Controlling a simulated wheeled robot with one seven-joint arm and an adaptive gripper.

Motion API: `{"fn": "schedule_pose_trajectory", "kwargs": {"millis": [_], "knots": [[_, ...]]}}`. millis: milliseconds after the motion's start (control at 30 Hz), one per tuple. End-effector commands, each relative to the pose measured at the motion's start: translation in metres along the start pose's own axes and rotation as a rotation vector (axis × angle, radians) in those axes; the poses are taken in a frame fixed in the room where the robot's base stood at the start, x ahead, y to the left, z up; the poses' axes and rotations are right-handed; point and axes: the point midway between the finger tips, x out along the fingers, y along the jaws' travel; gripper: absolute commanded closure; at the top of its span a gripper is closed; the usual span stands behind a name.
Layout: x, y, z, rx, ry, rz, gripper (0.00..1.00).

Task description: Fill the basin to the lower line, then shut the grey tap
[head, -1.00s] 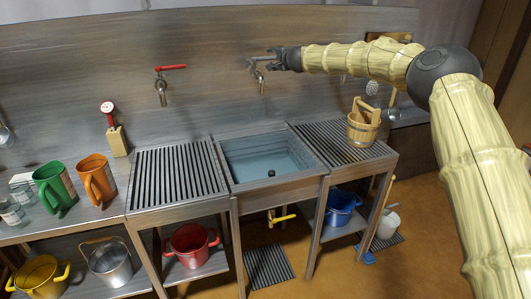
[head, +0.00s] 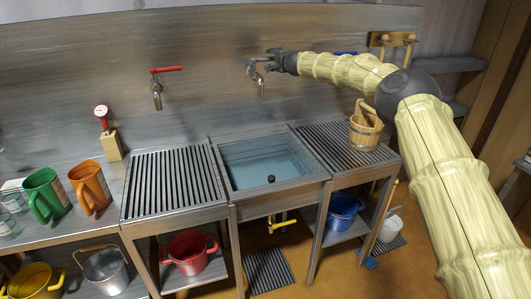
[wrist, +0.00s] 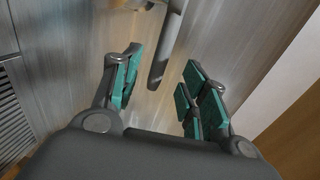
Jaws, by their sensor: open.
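The grey tap (head: 261,80) sticks out of the metal back wall above the basin (head: 232,180). The basin looks pale blue inside, with a dark round plug (head: 271,179) at its bottom. No stream from the tap can be made out, and no level lines can be read. My gripper (head: 270,58) is at the tap's top, by its lever. In the wrist view my gripper (wrist: 156,92) is open, with green pads apart. The grey lever (wrist: 158,68) extends into the gap between them, and no grip on it shows.
A red-handled tap (head: 157,88) is at left. A wooden pail (head: 365,130) stands on the right slatted rack (head: 318,135). Green (head: 46,194) and orange (head: 91,187) jugs stand at left. A yellow lever (head: 285,224) is below the basin. The left rack (head: 172,182) is clear.

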Motion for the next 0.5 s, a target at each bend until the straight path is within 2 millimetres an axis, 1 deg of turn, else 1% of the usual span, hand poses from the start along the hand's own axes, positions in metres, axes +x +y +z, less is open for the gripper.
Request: {"fn": "schedule_pose_trajectory", "kwargs": {"millis": [33, 500], "knots": [[0.003, -0.004, 0.0, 0.0, 0.001, 0.001, 0.56], [0.025, -0.004, 0.0, 0.002, 0.0, 0.001, 0.56]]}}
